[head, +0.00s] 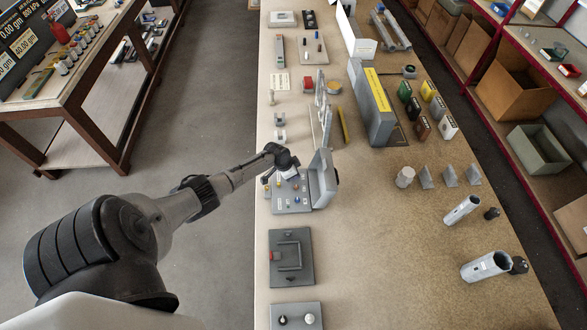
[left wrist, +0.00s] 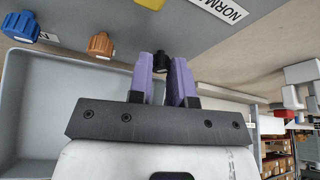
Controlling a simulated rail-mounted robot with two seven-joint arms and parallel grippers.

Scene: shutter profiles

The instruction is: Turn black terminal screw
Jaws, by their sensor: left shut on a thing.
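The terminal panel (head: 293,203) is a grey plate with small coloured knobs, with an upright grey housing (head: 323,180) at its right. My left gripper (head: 277,176) reaches over the panel's upper left part from the left. In the left wrist view its two purple fingers (left wrist: 168,72) are shut on the black terminal screw (left wrist: 161,62), whose dark top shows between the tips. An orange knob (left wrist: 101,45) and a blue knob (left wrist: 20,26) sit to the left, apart from the fingers. In the head view the arm hides the black screw. My right gripper is not in view.
A grey plate with a raised frame (head: 291,258) lies nearer on the table. Small grey clamps (head: 280,119) and upright grey profiles (head: 321,100) stand beyond the panel. Metal tubes (head: 461,210) lie at the right. The table between panel and tubes is clear.

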